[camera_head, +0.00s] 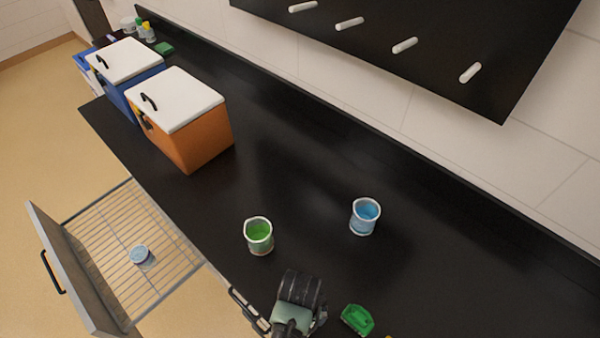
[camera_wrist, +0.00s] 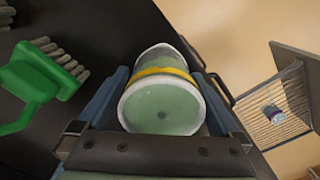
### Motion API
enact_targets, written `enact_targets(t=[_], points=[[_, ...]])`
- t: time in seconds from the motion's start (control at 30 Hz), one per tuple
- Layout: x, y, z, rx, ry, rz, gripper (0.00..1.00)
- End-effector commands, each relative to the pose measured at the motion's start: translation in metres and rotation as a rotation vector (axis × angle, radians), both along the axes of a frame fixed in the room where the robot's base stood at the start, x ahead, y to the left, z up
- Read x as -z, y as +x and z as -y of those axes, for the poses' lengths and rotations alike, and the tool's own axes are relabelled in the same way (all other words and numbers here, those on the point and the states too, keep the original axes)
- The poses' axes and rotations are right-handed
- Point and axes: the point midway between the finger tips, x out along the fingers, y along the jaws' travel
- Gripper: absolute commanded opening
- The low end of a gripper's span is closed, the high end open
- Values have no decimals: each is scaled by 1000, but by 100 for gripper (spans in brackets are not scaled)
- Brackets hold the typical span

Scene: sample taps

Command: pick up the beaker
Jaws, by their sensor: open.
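In the head view my gripper (camera_head: 290,314) is at the bottom, near the counter's front edge, and hides this beaker. Two other beakers stand upright on the counter, apart from my gripper: one with green contents (camera_head: 259,235) and one with blue contents (camera_head: 364,215).
A green brush (camera_head: 357,320) lies right of my gripper. An open drawer or rack (camera_head: 185,262) holding a small blue item (camera_head: 142,256) is at the left. Orange (camera_head: 205,145) and blue (camera_head: 122,100) boxes with white lids stand on the black counter (camera_head: 300,150), which is clear in the middle.

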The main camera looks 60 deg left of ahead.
Motion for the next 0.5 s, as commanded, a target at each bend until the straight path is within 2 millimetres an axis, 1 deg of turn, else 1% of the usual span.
enact_targets(t=[0.17,0.2,0.37,0.5], points=[[0,0,0,0,1,1,100],[0,0,0,0,1,1,96],[0,0,0,0,1,1,68],[0,0,0,0,1,1,42]])
